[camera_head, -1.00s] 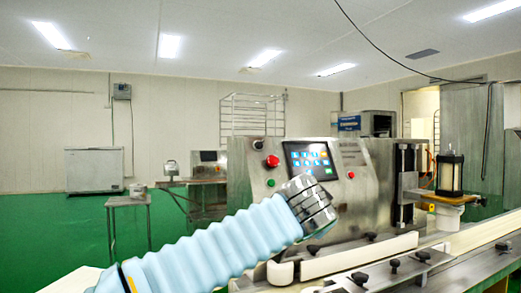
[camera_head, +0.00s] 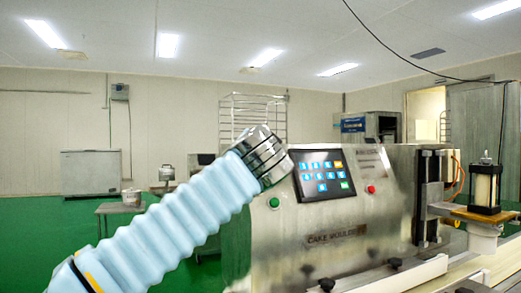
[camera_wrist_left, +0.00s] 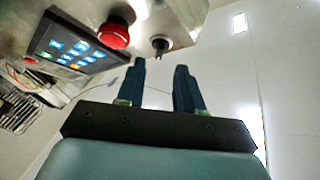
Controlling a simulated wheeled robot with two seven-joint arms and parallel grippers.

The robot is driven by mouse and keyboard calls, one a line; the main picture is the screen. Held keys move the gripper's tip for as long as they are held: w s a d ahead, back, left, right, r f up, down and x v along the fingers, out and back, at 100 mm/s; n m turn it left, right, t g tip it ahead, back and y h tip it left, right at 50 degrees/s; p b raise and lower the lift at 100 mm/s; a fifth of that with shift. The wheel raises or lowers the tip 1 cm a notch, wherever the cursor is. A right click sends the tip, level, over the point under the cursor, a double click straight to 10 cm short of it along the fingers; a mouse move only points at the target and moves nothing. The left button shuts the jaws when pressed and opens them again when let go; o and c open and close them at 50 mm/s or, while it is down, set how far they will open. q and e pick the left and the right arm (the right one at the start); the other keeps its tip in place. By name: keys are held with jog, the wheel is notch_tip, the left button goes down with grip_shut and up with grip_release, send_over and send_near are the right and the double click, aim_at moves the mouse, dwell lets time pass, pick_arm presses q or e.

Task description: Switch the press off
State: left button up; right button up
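The press is a steel machine (camera_head: 395,215) with a touchscreen (camera_head: 322,175), a green button (camera_head: 274,203) and a small red button (camera_head: 371,189). In the left wrist view, a red mushroom button (camera_wrist_left: 115,32) and a small dark knob (camera_wrist_left: 160,44) stick out beside the screen (camera_wrist_left: 75,48). My left gripper (camera_head: 268,157) covers these two in the head view. In the left wrist view the two fingers of my left gripper (camera_wrist_left: 160,72) are apart and empty. The knob lies just beyond the fingertips, in line with the gap; contact does not show. My right gripper is out of view.
A pneumatic cylinder (camera_head: 485,187) stands at the machine's right end. Dark clamp knobs (camera_head: 327,285) line its lower front edge. A small table (camera_head: 120,208) and a white chest (camera_head: 91,172) stand at the back left. The green floor between is open.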

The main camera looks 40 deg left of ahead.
pick_arm(q)
jog(key=p+x, duration=0.1)
jog(key=x, duration=0.4)
jog(key=shift+w, duration=0.15)
grip_shut()
